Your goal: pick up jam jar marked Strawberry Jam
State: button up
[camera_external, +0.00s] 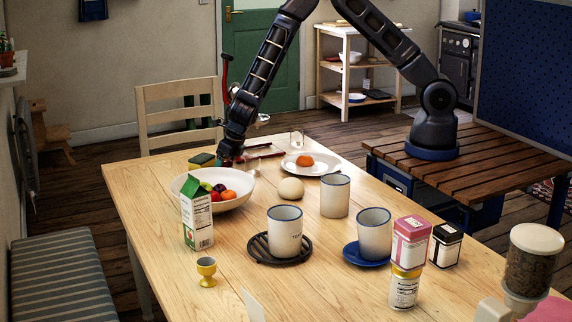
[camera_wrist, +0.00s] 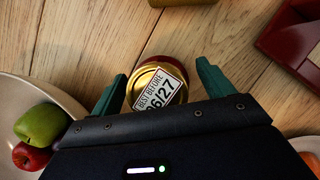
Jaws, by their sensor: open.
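In the wrist view a jar (camera_wrist: 158,88) with a gold lid stands between my fingertips. Its lid carries a white label reading "BEST BEFORE" and "/27", and a reddish side shows past the lid. Its front label is hidden, so I cannot read which jam it is. My gripper (camera_wrist: 160,85) is open, with one green finger on each side of the lid; contact cannot be told. In the external view my gripper (camera_external: 226,162) is low at the far edge of the fruit bowl, and this jar is not clearly visible there.
The white fruit bowl (camera_external: 212,203) is close to my gripper, also at left in the wrist view (camera_wrist: 62,92). A milk carton (camera_external: 197,212), mugs (camera_external: 335,196), and another gold-lidded jar (camera_external: 404,290) stand nearer the camera.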

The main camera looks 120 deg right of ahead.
jog(key=c, duration=1.3)
